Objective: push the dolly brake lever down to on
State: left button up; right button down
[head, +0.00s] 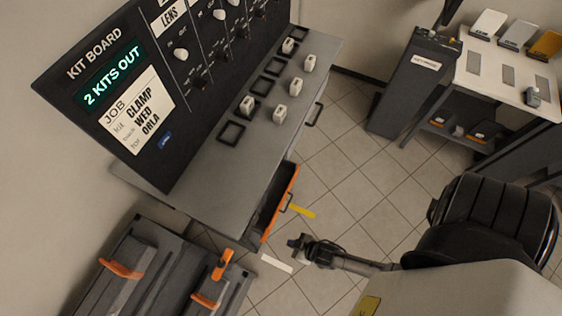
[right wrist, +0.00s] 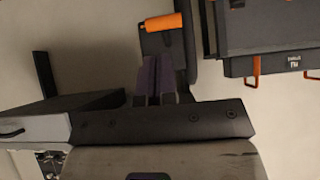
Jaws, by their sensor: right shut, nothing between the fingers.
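An orange-gripped lever (head: 223,264) stands at the right edge of the dark dolly (head: 172,257) in the lower left of the head view. In the right wrist view an orange grip (right wrist: 163,22) on a dark plate, seemingly the same lever, lies just beyond my fingertips. My right gripper (head: 297,243) is shut and empty, to the right of the lever in the head view. Its shut fingers (right wrist: 157,62) point toward the orange grip in the wrist view. I cannot tell whether they touch the plate. My left gripper is not in view.
An open orange-fronted drawer (head: 281,203) juts from the grey counter (head: 220,188) beside my right gripper. Orange handles (head: 121,269) rise from the dolly's load. A dark case (right wrist: 270,64) is at the wrist view's right.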

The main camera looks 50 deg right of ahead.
jog(key=s+f+p+v, duration=0.1)
jog(key=p+v, duration=0.3)
jog(key=v, duration=0.4)
jog(key=shift+s+d, duration=0.2)
jog(key=shift+s, duration=0.15)
